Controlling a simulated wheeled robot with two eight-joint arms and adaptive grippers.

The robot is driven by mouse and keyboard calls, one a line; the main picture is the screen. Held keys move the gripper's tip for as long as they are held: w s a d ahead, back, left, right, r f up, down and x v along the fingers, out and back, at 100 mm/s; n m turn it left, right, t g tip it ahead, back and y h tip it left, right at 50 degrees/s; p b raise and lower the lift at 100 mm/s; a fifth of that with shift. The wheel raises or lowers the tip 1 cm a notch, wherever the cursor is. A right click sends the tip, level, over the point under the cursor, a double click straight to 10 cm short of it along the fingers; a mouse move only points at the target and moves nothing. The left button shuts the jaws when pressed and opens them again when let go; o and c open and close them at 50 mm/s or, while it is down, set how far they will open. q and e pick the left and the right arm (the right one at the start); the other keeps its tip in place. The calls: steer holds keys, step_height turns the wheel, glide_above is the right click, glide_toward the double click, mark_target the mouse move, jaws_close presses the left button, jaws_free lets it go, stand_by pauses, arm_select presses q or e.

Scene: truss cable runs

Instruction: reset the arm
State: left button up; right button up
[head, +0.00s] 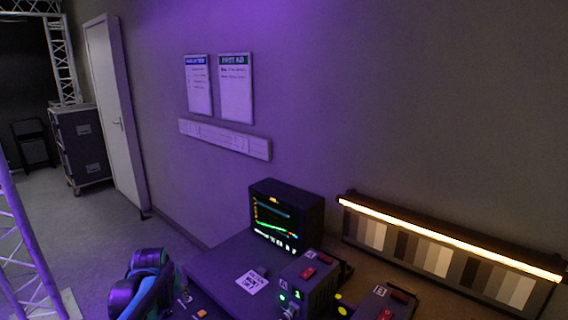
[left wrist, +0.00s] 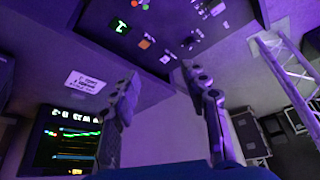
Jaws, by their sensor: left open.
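My left arm shows at the bottom of the head view, left of the desk, with a dark rounded part carrying a blue band (head: 150,284); its fingertips cannot be made out there. In the left wrist view my left gripper (left wrist: 158,82) is open, its two dark jointed fingers spread wide with nothing between them. Beyond the fingers lie the desk and a dark control panel (left wrist: 170,40) with knobs and a green display. My right gripper is not in view.
A desk (head: 215,268) holds a monitor (head: 287,218) with coloured traces, a white label card (head: 251,282) and boxes with red switches (head: 308,272). A lit bar (head: 450,238) tops grey swatch boards. A truss (head: 22,235) stands left; a wheeled case (head: 82,148) stands behind. Open floor lies between.

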arm_select(q)
steer(key=s+d+r+m+t, duration=0.1)
steer(key=s+d+r, duration=0.1)
steer(key=s+d, duration=0.4)
steer(key=s+d+r+m, duration=0.1)
steer(key=s+d, duration=0.2)
steer(key=s, duration=0.5)
steer(key=s+d+f, duration=0.2)
steer(key=s, duration=0.3)
steer(key=s+d+f+m+t+h, duration=0.1)
steer(key=s+d, duration=0.2)
steer(key=s, duration=0.3)
steer(key=shift+d+f+h, duration=0.15)
steer(key=shift+f+h, duration=0.15)
steer(key=shift+f, duration=0.05)
steer(key=shift+w, duration=0.1)
